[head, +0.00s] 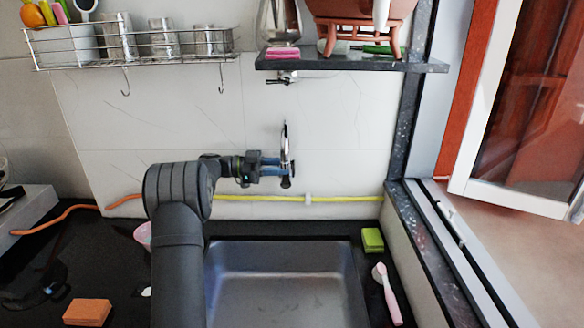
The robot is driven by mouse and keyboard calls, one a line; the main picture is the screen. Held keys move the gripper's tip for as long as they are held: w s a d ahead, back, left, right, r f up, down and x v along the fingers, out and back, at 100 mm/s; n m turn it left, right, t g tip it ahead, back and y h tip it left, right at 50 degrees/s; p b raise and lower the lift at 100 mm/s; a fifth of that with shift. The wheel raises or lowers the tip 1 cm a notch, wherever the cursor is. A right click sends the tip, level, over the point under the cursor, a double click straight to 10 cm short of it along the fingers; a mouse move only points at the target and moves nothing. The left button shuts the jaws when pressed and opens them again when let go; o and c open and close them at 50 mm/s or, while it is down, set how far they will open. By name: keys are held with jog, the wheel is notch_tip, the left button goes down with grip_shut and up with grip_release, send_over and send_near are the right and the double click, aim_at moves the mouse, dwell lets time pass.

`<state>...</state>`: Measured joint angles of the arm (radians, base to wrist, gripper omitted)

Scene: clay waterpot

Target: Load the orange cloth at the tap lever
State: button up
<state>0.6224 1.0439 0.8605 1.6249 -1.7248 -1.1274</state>
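My gripper (278,166) reaches across from the left at the back wall. Its blue fingers are at the chrome tap (285,140) above the sink; whether they touch it or close on it I cannot tell. A dark tip (286,183) shows just below the fingers. I see no clear tap lever apart from the gripper; it may be hidden. No orange cloth is plain to see. The nearest match is an orange block (88,312), like a sponge, lying on the dark counter at the front left, far from my gripper.
The steel sink (290,255) looks empty. A green sponge (372,240) and a pink brush (386,292) lie right of it. Above are a dark shelf (340,64) with a clay pot (360,12) and a wire rack (135,60). An open window (530,100) stands right.

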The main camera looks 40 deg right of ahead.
jog(key=shift+x, duration=2.05)
grip_shut()
